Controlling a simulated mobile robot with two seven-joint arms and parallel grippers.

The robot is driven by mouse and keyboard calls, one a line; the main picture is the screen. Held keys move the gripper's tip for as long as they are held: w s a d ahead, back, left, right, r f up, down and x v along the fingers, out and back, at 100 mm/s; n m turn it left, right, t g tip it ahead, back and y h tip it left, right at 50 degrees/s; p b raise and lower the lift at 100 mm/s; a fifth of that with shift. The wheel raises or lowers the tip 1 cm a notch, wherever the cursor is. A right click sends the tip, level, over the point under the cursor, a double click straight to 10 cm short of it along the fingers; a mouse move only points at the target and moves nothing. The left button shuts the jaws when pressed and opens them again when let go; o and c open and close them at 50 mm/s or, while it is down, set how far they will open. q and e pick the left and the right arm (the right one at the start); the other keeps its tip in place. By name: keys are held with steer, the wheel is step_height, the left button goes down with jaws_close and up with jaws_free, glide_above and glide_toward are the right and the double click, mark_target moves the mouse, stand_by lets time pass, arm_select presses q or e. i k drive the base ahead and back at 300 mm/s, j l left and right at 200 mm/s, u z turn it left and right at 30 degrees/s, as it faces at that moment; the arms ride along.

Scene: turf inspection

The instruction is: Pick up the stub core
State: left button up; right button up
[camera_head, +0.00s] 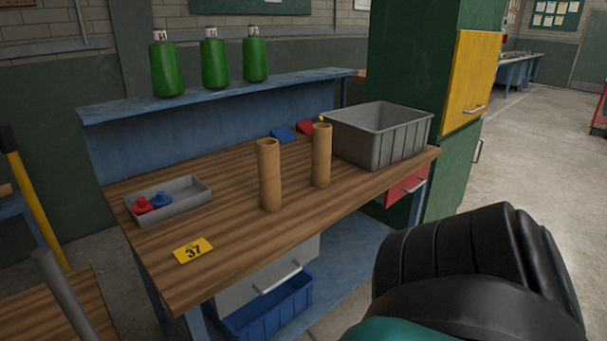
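Two brown cardboard cores stand upright on the wooden workbench. The left core (270,175) is nearer the front edge. The right core (321,157) stands beside it, further back and close to the grey bin. They look alike in shape, and I cannot tell which is the stub core. Neither core is touched. Part of my arm, black and teal, fills the lower right of the view, in front of the bench's right end. Neither of my grippers shows.
The workbench (235,240) holds a grey bin (392,147), a shallow grey tray (178,207) with red and blue pieces, and a yellow "37" tag (193,250). The bench's front middle is clear.

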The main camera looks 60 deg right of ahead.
mark_target(267, 149)
steer(key=z, duration=1.8)
steer(key=i+l, duration=0.15)
steer(key=l, duration=0.2)
steer(key=i+l, duration=0.2)
steer(key=l, duration=0.15)
steer(key=i+l, duration=0.15)
steer(key=l, duration=0.2)
steer(key=i+l, duration=0.2)
steer(key=l, duration=0.15)
steer(key=l+u, duration=0.1)
steer(key=u, duration=0.25)
steer(key=l+u, duration=0.15)
steer(key=u, duration=0.25)
steer(key=i+l+u, duration=0.1)
steer(key=u, duration=0.25)
